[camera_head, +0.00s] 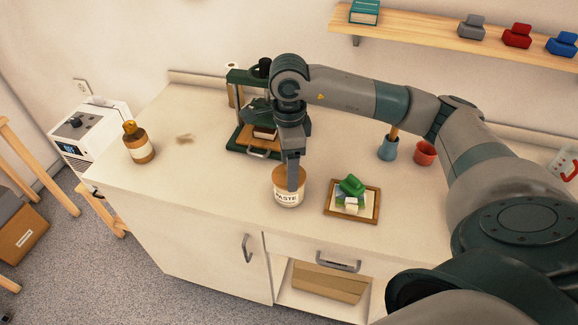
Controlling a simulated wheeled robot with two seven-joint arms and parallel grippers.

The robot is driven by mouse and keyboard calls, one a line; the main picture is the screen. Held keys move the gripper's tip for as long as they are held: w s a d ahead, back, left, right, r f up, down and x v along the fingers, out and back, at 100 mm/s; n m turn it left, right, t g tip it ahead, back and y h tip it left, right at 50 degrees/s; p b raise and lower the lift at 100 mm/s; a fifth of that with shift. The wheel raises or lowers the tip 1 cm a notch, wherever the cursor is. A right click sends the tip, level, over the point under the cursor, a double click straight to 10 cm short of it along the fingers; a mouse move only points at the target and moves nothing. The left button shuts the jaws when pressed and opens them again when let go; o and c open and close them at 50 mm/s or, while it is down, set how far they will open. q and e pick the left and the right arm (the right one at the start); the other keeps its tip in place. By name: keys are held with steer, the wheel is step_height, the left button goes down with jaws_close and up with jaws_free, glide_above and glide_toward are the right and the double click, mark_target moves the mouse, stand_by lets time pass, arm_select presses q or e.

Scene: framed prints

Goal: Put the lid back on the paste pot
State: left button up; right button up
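The paste pot (287,198) is a short cream jar with a "PASTE" label, standing on the counter near its front edge. A tan-brown round lid (280,175) shows at the top of the pot; it looks level, but I cannot tell whether it is fully seated. My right gripper (292,186) reaches in from the right and points straight down at the lid. Its fingertips overlap the lid and the pot's upper edge in this view. I cannot tell whether the fingers grip the lid. My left gripper is not in view.
A framed print (330,213) with a green object (351,185) and a white block lies right of the pot. The counter's left-middle is mostly clear.

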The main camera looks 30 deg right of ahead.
steer(key=shift+d+f+b, duration=0.3)
steer(key=shift+f+b, duration=0.1)
steer(key=shift+b, duration=0.1)
stand_by(0.5)
